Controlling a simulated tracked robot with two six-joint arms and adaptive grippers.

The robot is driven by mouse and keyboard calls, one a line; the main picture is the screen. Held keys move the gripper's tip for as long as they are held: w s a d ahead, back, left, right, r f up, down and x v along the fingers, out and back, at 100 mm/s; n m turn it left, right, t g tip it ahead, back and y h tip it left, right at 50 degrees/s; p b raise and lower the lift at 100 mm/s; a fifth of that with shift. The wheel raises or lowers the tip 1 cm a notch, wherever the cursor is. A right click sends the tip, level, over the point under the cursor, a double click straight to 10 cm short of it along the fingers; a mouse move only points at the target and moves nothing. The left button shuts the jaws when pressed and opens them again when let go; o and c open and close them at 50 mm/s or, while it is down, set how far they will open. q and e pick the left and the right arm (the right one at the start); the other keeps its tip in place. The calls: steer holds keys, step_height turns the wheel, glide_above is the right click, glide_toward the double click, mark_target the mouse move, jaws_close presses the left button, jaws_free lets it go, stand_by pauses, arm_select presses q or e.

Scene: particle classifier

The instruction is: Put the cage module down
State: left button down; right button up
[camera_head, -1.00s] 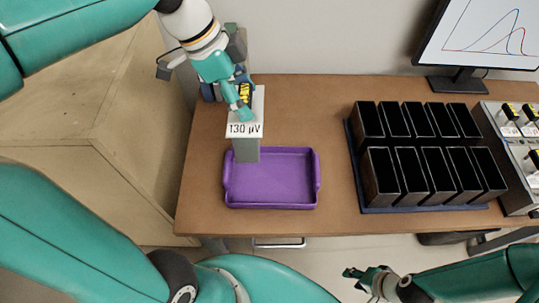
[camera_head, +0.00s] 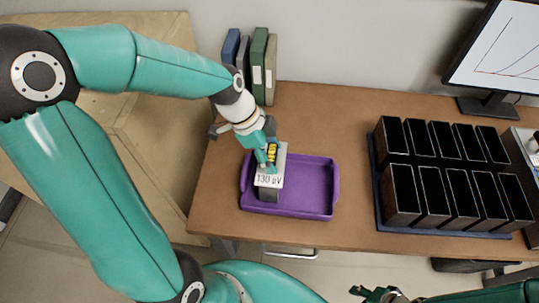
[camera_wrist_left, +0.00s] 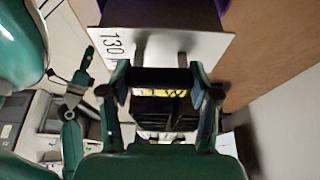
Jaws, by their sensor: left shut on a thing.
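The cage module (camera_head: 268,181) is a grey box under a white plate marked "130 µV", with a yellow-and-black grip on top. My left gripper (camera_head: 270,160) is shut on that grip. The module is upright over the left part of the purple tray (camera_head: 312,168), its lower end within the tray's outline. I cannot tell whether it touches the tray floor. The white plate (camera_wrist_left: 170,48) also shows in the left wrist view, just beyond the fingers. My right gripper (camera_head: 376,294) is at the bottom edge, far from the module, and looks open and empty.
A blue rack (camera_head: 379,197) with two rows of black bins (camera_head: 432,195) stands on the brown table (camera_head: 345,120) to the right. Binders (camera_head: 258,65) stand at the back left. A monitor (camera_head: 500,50) is at the back right. The tray's right part is empty.

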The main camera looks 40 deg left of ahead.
arm_select(q)
steer(key=shift+f, duration=0.65)
steer(key=shift+f+b, duration=0.3)
steer(key=shift+b, duration=0.05)
steer(key=shift+c, duration=1.3)
jaws_free()
steer(key=shift+r, duration=0.15)
steer(key=shift+r+p, duration=0.25)
steer(key=shift+p, duration=0.2)
steer(key=shift+a+r, duration=0.15)
steer(key=shift+r, duration=0.2)
steer(key=v, duration=1.1)
steer(key=shift+r, duration=0.15)
